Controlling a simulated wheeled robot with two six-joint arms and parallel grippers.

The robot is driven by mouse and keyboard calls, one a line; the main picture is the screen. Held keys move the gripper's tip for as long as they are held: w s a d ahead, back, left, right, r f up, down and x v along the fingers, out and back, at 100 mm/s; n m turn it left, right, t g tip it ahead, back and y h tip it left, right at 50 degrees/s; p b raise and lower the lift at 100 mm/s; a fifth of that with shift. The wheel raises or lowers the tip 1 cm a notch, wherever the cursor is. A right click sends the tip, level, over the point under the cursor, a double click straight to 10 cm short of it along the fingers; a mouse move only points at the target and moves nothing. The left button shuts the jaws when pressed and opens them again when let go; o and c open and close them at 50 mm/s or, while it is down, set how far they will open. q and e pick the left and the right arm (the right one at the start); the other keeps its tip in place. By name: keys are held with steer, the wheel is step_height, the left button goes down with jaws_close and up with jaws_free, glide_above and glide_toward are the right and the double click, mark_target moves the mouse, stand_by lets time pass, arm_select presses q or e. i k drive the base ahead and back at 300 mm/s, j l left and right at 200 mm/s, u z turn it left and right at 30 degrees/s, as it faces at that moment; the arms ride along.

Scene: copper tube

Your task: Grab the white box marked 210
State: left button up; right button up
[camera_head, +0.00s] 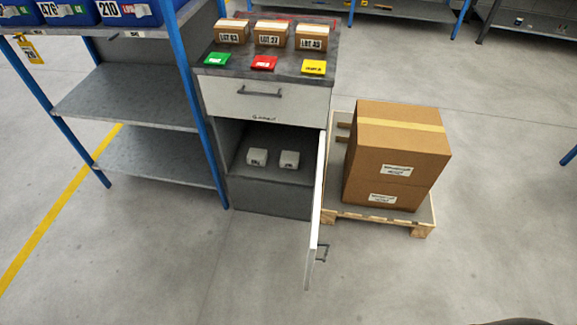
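Two small white boxes stand side by side inside the open lower compartment of the cabinet (265,200): a left white box (257,157) and a right white box (290,159). Each has small dark marks on it, too small for me to read, so I cannot tell which one is marked 210. A label reading 210 shows on a blue bin (132,18) on the top shelf at the upper left. The cabinet door (315,215) stands open, swung out towards me on the right side. Neither of my grippers is in view.
A drawer (262,97) above the compartment is closed. Three cartons and green, red and yellow cards lie on the cabinet top (225,85). A blue-post shelf rack (125,97) stands left. Stacked cartons (400,140) sit on a pallet (385,217) at right. The floor in front is clear.

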mark_target(290, 160)
steer(key=i+j, duration=0.2)
steer(key=i, duration=0.25)
steer(key=i+j, duration=0.25)
steer(key=i, duration=0.2)
